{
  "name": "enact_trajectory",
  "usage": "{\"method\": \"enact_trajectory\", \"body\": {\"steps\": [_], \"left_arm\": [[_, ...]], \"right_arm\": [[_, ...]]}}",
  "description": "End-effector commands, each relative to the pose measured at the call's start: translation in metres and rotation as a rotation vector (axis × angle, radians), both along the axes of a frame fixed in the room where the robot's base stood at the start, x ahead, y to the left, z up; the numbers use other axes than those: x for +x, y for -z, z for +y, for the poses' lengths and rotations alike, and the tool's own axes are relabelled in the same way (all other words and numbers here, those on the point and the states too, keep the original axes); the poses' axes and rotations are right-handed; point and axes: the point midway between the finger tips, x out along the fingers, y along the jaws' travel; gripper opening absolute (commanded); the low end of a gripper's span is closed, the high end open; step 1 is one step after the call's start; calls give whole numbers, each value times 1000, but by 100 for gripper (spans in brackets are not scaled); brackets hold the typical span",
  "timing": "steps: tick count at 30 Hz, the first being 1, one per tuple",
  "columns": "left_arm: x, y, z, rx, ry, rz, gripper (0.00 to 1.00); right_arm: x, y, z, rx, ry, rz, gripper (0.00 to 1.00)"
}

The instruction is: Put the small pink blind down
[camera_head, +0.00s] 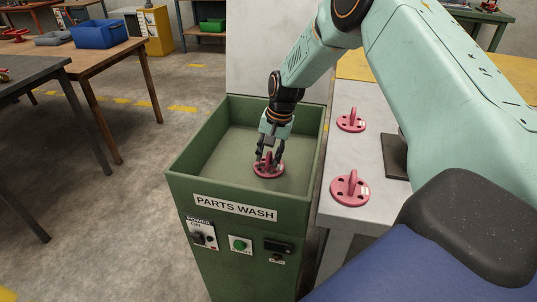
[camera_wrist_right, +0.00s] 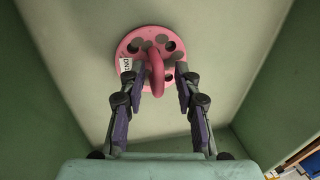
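A pink blind (camera_head: 268,170), a round flange with holes and a loop handle, lies in the green parts wash basin (camera_head: 190,157). It appears flat on the basin floor. My right gripper (camera_head: 268,157) is down in the basin over it. In the right wrist view, the blind (camera_wrist_right: 133,46) has its handle between the two fingers of my right gripper (camera_wrist_right: 157,92). Gaps show on both sides of the handle, so the fingers are open. A white label sits on the flange. My left gripper is out of view.
Two similar pink blinds stand on the grey table to the right, one farther (camera_head: 351,124) and one nearer (camera_head: 349,196). The basin's walls rise around my gripper. Its front panel (camera_head: 240,243) has a green button. Workbenches (camera_head: 115,62) stand at the left.

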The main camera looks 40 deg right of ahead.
Motion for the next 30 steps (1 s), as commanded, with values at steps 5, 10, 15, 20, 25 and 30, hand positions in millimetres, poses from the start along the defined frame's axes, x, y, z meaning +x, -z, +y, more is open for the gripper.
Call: {"method": "enact_trajectory", "body": {"steps": [5,10,15,20,25,30], "left_arm": [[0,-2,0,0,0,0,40],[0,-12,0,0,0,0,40],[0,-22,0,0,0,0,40],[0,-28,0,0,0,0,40],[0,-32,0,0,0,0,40],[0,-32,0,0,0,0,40]], "right_arm": [[0,-7,0,1,0,-2,32],[-3,-37,-4,1,1,-4,32],[-9,-72,-8,2,0,-4,32],[-14,-99,-12,2,0,-2,32],[-17,-116,-14,1,1,-1,32],[-18,-121,-15,1,0,1,32]]}}
